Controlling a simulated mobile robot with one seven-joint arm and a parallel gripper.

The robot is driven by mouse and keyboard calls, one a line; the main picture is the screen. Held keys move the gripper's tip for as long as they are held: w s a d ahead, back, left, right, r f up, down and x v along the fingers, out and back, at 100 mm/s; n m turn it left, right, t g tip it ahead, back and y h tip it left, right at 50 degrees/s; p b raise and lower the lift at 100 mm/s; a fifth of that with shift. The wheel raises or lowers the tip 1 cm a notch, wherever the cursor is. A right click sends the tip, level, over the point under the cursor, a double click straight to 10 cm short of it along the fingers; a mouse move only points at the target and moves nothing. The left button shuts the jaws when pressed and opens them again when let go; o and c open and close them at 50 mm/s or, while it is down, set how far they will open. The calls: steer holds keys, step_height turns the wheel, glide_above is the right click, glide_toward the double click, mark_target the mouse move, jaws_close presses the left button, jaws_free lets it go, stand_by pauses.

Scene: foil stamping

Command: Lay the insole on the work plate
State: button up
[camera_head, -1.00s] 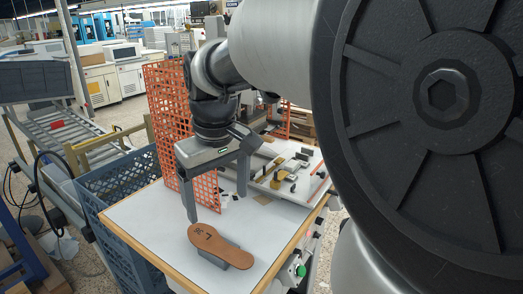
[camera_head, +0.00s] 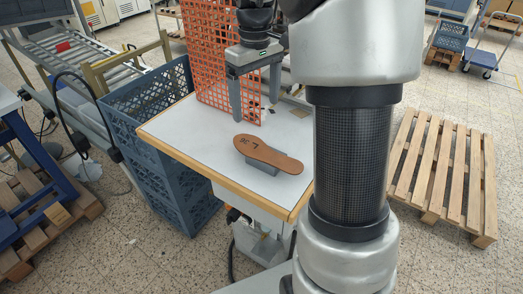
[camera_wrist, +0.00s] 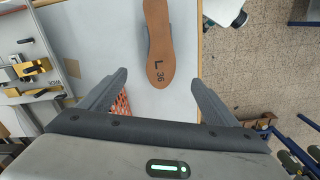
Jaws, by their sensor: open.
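The brown insole (camera_head: 268,154), marked "L 36", lies on a small grey block (camera_head: 262,169) on the white table top. It also shows in the wrist view (camera_wrist: 157,45), with its marked end toward my gripper. My gripper (camera_head: 255,111) is open and empty, its two fingers pointing down behind the insole in the head view. In the wrist view the insole's near end lies ahead of the gap between the fingertips (camera_wrist: 160,78), apart from them. A fixture with brass-coloured parts (camera_wrist: 32,68) is at the left of the wrist view; I cannot tell which part is the work plate.
An orange mesh panel (camera_head: 222,62) stands along the table's back left, close to my gripper. Blue crates (camera_head: 165,150) stand left of the table (camera_head: 190,128). A wooden pallet (camera_head: 440,170) is on the floor at right. My arm hides the table's right side in the head view.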

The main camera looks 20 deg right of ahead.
glide_above(255, 148)
steer(key=f, duration=0.7)
steer(key=shift+s+d+f, duration=0.15)
steer(key=shift+d+f, duration=0.05)
steer(key=shift+f, duration=0.05)
steer(key=shift+a+f, duration=0.2)
steer(key=shift+f, duration=2.55)
steer(key=shift+f, duration=0.25)
steer(key=c, duration=1.5)
steer(key=shift+r, duration=0.15)
